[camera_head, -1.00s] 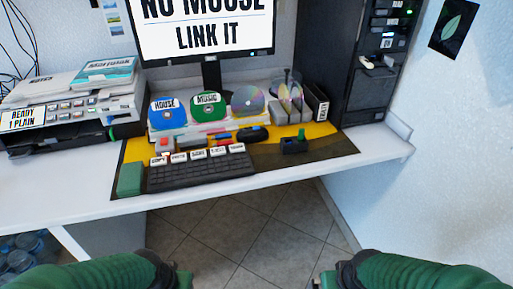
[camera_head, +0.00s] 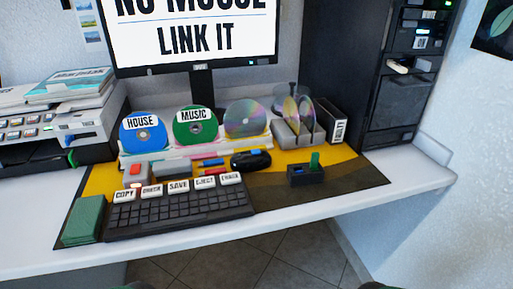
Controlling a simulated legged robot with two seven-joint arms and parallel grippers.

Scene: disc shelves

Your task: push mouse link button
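A black mouse (camera_head: 251,160) lies on the yellow part of the desk mat, behind the right end of the keyboard. I cannot make out a link button on it at this size. The monitor (camera_head: 196,38) shows "LINK IT", with a cut-off line reading "NO MOUSE" above it. Neither of my grippers is in view. Only small green bits of my arms show at the bottom edge.
A black keyboard (camera_head: 180,207) with labelled white keys lies in front. Left of it is a green block (camera_head: 84,220); behind it, a small grey box with a red top (camera_head: 135,174). A black holder (camera_head: 304,175) with a green piece stands right of the mouse. Discs (camera_head: 194,126) stand behind.

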